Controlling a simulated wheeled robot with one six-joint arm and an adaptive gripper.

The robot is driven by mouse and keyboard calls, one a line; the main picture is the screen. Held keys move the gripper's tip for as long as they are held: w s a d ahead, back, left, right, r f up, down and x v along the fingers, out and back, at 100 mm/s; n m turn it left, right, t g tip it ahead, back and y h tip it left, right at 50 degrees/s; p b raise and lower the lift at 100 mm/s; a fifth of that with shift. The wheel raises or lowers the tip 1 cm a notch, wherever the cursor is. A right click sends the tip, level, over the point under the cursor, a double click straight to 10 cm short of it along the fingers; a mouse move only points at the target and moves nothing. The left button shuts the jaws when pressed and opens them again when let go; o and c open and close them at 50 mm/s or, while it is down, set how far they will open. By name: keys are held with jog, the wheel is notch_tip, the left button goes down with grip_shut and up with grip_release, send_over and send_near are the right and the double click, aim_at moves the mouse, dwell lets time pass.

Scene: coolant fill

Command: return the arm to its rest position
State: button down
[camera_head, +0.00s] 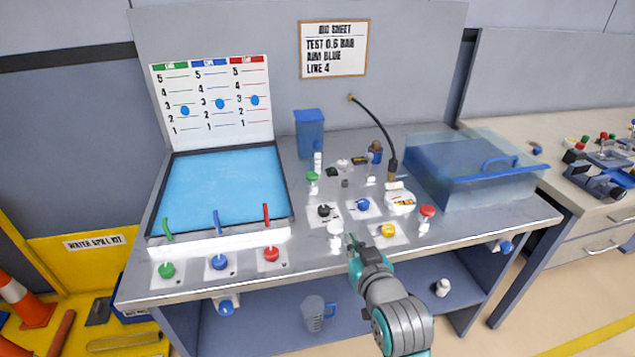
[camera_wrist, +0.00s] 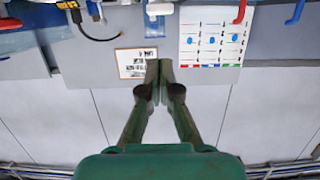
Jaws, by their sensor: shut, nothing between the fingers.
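My gripper (camera_head: 352,243) is at the front edge of the grey workbench (camera_head: 330,270), between a white fitting (camera_head: 334,236) and a yellow knob (camera_head: 388,230). Whether it touches the white fitting cannot be told. In the wrist view my gripper (camera_wrist: 152,66) has its two green fingers shut together, with nothing between them. That view is upside down and shows the back wall and the bench's upper parts. My teal and grey arm comes up from the bottom of the head view.
A blue tray (camera_head: 282,214) with coloured levers is on the left of the bench. A clear blue lidded box (camera_head: 470,170) stands at the right, near a black hose (camera_head: 376,122). A measuring jug (camera_head: 316,312) is on the lower shelf. An orange cone (camera_head: 22,300) stands far left.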

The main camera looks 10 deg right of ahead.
jog(key=s+f, duration=0.7)
jog(key=s, duration=0.4)
jog(key=s+f, duration=0.8)
jog(key=s, duration=0.2)
jog(key=f+v, duration=0.3)
jog(key=v, duration=2)
jog(key=shift+s, duration=0.45)
